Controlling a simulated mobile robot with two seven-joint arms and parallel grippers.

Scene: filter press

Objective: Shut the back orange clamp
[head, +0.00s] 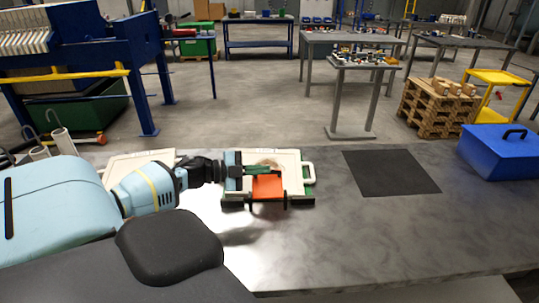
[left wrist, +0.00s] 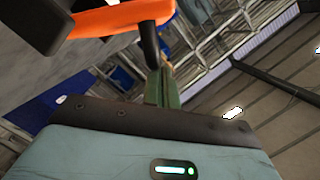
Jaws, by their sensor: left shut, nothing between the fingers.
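A small filter press with a pale plate (head: 292,170) and a handle on its right side lies on the grey bench. One orange clamp (head: 268,187) shows on its near side, and an orange part with black ends also shows in the left wrist view (left wrist: 118,18). I cannot tell whether this is the back clamp; no second orange clamp shows. My left gripper (head: 266,170) is shut and empty, with green fingers reaching over the plate just behind the orange part. Its fingers (left wrist: 165,85) point up past the orange part in the left wrist view. My right gripper is out of view.
A pale plate (head: 135,160) lies left of the press, partly behind my left arm. A dark mat (head: 390,172) lies to the right, and a blue box (head: 500,155) stands at the bench's right end. The bench front right is clear.

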